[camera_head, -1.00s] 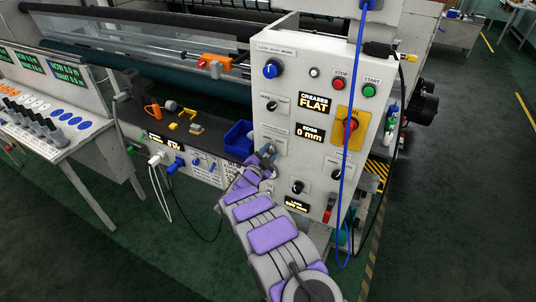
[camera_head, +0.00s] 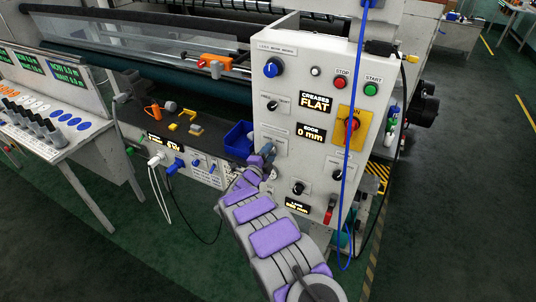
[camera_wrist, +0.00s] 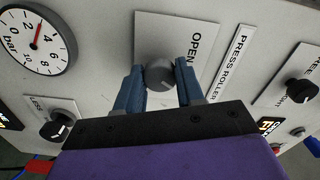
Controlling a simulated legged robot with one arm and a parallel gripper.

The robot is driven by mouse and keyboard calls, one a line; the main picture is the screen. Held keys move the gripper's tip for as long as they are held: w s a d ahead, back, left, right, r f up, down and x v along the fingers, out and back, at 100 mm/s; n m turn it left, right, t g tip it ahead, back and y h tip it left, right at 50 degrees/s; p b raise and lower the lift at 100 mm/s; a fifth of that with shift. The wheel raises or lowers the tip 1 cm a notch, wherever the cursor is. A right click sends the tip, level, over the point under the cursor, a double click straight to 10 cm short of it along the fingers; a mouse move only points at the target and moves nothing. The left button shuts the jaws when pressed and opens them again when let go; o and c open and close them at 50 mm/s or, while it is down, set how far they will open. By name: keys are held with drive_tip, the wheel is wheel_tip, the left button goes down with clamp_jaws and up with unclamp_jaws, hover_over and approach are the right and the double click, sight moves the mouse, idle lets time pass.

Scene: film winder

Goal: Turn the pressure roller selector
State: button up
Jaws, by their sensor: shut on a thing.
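The pressure roller selector (camera_wrist: 160,76) is a dark grey round knob on a pale plate in the wrist view. "OPEN" is printed on its plate, and a "PRESS ROLLER" label (camera_wrist: 230,67) stands to the right. My gripper (camera_wrist: 158,68) has its two blue fingers on either side of the knob and is shut on it. In the head view my gripper (camera_head: 266,151) is at the left lower part of the white control panel (camera_head: 311,153). There the fingers and arm hide the selector. I cannot make out the knob's pointer.
A pressure gauge (camera_wrist: 35,38) is at the upper left of the wrist view, with a black knob (camera_wrist: 57,126) below it. Another black knob (camera_wrist: 301,90) is at the right. A blue cable (camera_head: 353,130) hangs before the panel. A blue bin (camera_head: 237,139) sits left of it.

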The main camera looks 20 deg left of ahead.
drive_tip(key=shift+d+f, duration=0.15)
drive_tip(key=shift+f, duration=0.1)
drive_tip(key=o, duration=1)
drive_tip(key=shift+r, duration=0.1)
drive_tip(key=shift+o, duration=0.2)
drive_tip(key=shift+s, duration=0.1)
drive_tip(key=s+a+p, duration=0.1)
drive_tip(key=s+p, duration=0.1)
drive_tip(key=s, duration=1.5)
drive_tip(key=shift+a, duration=0.25)
